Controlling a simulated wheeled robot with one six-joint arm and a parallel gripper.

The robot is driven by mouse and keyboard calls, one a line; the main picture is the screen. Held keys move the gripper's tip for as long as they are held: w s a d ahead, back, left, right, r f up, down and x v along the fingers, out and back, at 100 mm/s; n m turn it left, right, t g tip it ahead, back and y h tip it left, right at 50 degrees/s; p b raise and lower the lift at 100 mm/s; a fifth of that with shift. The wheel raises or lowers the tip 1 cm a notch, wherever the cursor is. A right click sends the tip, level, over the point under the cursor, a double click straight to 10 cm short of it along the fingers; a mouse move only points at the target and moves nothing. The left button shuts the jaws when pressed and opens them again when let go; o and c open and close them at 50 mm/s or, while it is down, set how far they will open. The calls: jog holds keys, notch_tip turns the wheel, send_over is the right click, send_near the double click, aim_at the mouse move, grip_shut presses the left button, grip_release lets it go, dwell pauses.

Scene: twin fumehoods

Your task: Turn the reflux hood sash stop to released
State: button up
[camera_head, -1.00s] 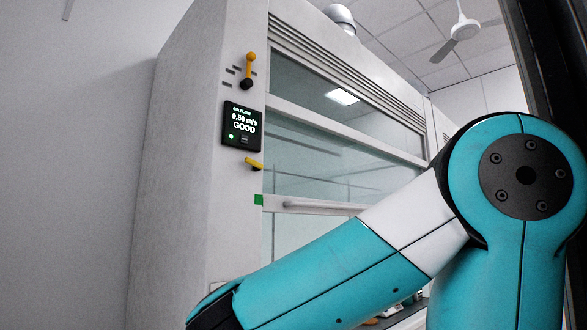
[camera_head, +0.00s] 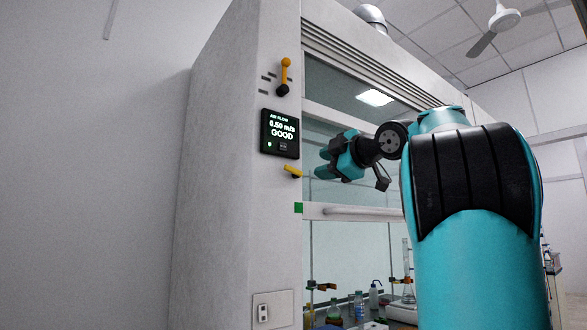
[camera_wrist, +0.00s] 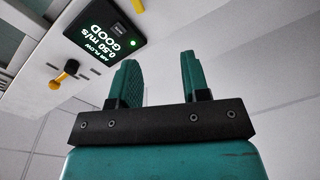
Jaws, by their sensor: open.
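The hood's left front post carries two yellow handles, and no readable label shows which is the sash stop. The lower yellow handle (camera_head: 293,171) sits below the display, close to the sash edge, and lies nearly level, sloping slightly down to the right. The upper lever (camera_head: 285,75) points up from a black pivot beside short dark marks; it also shows upside down in the wrist view (camera_wrist: 62,76). My gripper (camera_head: 322,163) is open and empty, to the right of the display and lower handle, apart from both. Its spread fingers show in the wrist view (camera_wrist: 158,62).
The air flow display (camera_head: 280,133) reads 0.50 m/s, GOOD. A green mark (camera_head: 298,208) sits beside the sash's pale bar (camera_head: 350,213). A switch plate (camera_head: 273,309) is low on the post. Glassware and bottles (camera_head: 358,305) stand inside the hood. Left of the hood is bare wall.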

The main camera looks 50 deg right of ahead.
notch_tip(320, 180, up, 2)
jog(key=s+d+h, duration=0.1)
jog(key=s, duration=0.2)
jog(key=n+p, duration=0.1)
jog(key=p, duration=0.4)
send_near(291, 169)
jog(key=x, duration=0.9)
grip_shut()
